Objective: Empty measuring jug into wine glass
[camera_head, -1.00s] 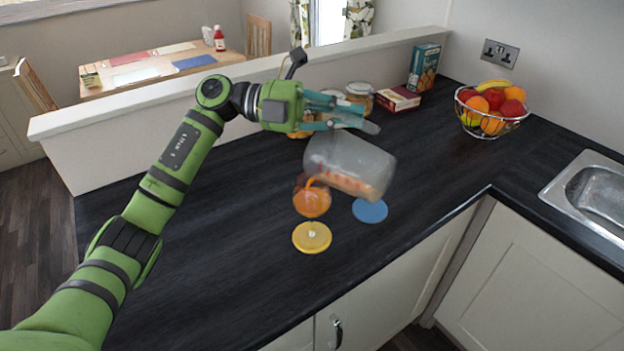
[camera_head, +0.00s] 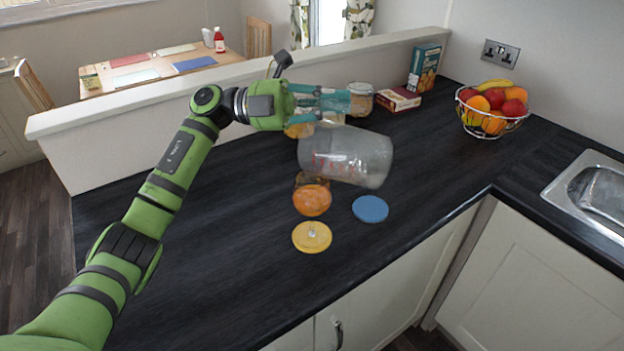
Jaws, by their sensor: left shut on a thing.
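The clear measuring jug (camera_head: 350,157) with red markings hangs tilted, almost on its side, above the counter. My left gripper (camera_head: 340,102) is shut on the jug, at its upper side. The jug looks empty of orange liquid. The wine glass (camera_head: 312,198) stands on the counter below the jug's left end, with orange liquid in its bowl. The jug partly hides the glass's upper part; I cannot tell whether they touch. My right gripper is not in view.
A yellow disc (camera_head: 311,237) and a blue coaster (camera_head: 370,209) lie near the glass. Jars (camera_head: 360,98), a red box (camera_head: 398,99), a blue carton (camera_head: 424,68) and a fruit basket (camera_head: 492,112) stand behind. The front left counter is clear.

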